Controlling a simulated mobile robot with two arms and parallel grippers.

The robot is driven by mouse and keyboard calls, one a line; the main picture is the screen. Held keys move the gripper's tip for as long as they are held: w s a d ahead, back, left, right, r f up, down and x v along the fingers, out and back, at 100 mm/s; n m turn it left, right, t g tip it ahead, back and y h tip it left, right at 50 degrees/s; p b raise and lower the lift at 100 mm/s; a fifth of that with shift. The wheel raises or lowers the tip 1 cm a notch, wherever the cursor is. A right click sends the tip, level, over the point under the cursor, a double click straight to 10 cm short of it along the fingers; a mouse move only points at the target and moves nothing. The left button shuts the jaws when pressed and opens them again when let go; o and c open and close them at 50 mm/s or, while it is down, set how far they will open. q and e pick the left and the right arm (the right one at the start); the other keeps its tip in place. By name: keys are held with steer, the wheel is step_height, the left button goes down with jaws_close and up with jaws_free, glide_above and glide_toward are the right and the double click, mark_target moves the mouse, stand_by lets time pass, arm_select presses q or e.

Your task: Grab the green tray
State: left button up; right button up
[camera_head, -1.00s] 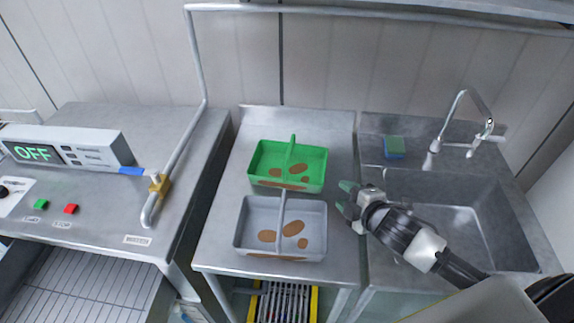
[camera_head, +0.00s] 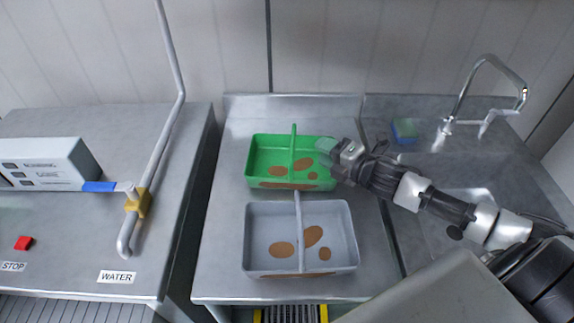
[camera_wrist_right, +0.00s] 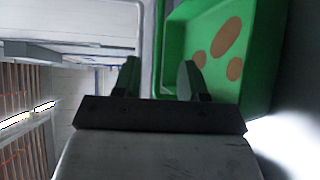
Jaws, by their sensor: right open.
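The green tray (camera_head: 262,152) stands on the steel table behind the grey tray. It has a raised middle handle and brown stains inside. My right gripper (camera_head: 326,152) is at its right end, with the fingertips overlapping the right rim in the head view. In the right wrist view, the open gripper (camera_wrist_right: 160,82) has the tray's green wall (camera_wrist_right: 172,50) showing between its fingers. One finger shows against the tray's inside and the other outside it. I cannot tell whether the fingers touch the wall. My left gripper is not in view.
The grey tray (camera_head: 340,252), also stained, stands just in front. A sink (camera_head: 470,200) with a tap (camera_head: 457,98) and a sponge (camera_head: 405,130) are on the right. A water pipe with a yellow valve (camera_head: 138,202) rises on the left.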

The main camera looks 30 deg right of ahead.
steer(key=shift+b+x, duration=1.2)
steer(key=shift+x, duration=3.75)
steer(key=shift+f, duration=0.1)
jaws_close()
